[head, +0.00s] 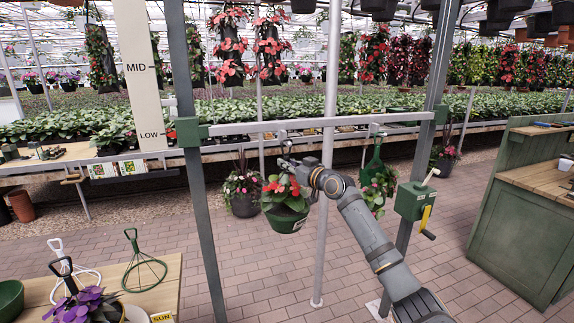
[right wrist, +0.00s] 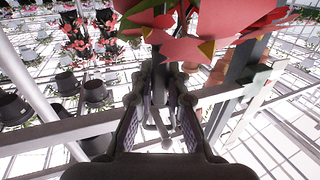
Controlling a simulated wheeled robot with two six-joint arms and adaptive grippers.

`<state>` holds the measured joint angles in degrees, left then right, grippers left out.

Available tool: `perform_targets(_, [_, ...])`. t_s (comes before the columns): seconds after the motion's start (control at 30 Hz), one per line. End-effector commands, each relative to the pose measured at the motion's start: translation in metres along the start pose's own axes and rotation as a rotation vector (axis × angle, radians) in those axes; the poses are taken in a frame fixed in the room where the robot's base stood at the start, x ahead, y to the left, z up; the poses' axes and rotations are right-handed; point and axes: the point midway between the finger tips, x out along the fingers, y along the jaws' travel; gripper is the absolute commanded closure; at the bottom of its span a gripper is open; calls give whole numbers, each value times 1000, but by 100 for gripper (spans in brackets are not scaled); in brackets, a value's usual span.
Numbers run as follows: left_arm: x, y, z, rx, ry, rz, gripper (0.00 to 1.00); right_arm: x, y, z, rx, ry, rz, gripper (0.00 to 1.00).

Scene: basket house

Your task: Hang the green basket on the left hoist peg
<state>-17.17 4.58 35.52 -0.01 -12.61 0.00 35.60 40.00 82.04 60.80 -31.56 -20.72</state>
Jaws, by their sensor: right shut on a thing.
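The green basket (head: 286,221) holds a leafy plant with red flowers and hangs upright in front of the hoist, below the left part of its pale crossbar (head: 325,122). My right gripper (head: 289,166) is just above the flowers, shut on the basket's hanger. In the right wrist view the fingers (right wrist: 164,108) close around a thin dark part, with red petals above. The left hoist peg (head: 283,134) is just above my gripper. Whether the hanger touches the peg is hidden. The right hoist peg (head: 374,131) has a green hanger (head: 374,157) at it. My left gripper is out of view.
A wooden table (head: 160,276) at front left carries purple flowers and wire hangers. A green workbench (head: 520,215) stands at right. The brick floor between is clear.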

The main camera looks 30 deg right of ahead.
Motion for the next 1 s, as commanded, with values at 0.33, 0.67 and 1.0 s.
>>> perform_targets(0.33, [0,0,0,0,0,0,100,0,0,-3,-1,6,0,63])
perform_targets(0.67, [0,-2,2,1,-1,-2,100,-1,1,4,0,-6,1,60])
perform_targets(1.0, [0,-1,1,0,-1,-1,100,-52,0,2,-10,-6,-1,60])
